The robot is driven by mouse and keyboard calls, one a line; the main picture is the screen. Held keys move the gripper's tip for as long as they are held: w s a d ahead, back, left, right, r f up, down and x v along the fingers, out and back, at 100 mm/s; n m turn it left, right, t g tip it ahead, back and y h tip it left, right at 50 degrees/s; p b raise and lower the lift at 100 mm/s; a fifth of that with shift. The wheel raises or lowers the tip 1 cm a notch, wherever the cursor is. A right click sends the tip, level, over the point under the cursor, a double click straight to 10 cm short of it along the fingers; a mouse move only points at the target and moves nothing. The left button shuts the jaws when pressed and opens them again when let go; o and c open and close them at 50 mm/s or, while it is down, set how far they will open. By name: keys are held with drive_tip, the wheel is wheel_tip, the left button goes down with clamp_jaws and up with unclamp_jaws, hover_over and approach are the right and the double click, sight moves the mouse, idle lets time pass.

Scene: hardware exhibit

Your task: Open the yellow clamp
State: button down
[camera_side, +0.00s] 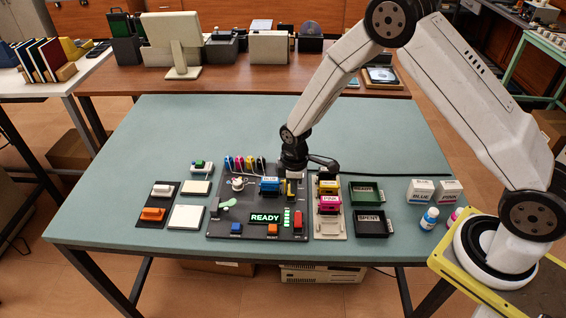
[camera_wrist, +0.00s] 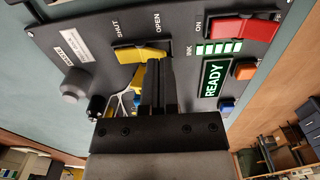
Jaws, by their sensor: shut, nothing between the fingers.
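The yellow clamp lever (camera_wrist: 140,54) sits on the dark panel (camera_wrist: 80,30) in the wrist view, below the printed words SHUT and OPEN. Its setting is hard to tell from this angle. My gripper (camera_wrist: 158,64) is shut and empty, with its fingertips at the right, OPEN-side end of the yellow lever. Whether they touch it I cannot tell. In the side view my gripper (camera_side: 291,180) points down over the upper right part of the panel (camera_side: 225,226) and hides much of the lever.
A lit READY display (camera_side: 265,218), a red switch (camera_side: 298,219), a blue button (camera_side: 236,228) and an orange button (camera_side: 272,230) are on the panel. A blue block (camera_side: 269,185) stands left of my gripper. A cartridge rack (camera_side: 329,226) and dark trays (camera_side: 374,224) stand right.

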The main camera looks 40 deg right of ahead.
drive_tip(key=shift+f, duration=0.8)
idle(0.4)
drive_tip(key=shift+r, duration=0.1)
drive_tip(key=shift+r, duration=3.45)
drive_tip(key=s+d+r+m+t, duration=0.2)
drive_tip(key=s+r+m, duration=0.7)
drive_tip(key=s, duration=0.7)
wheel_tip(320, 180, up, 2)
drive_tip(key=shift+d+r+t, duration=0.1)
drive_tip(key=shift+d+t, duration=0.2)
drive_tip(key=shift+d, duration=0.45)
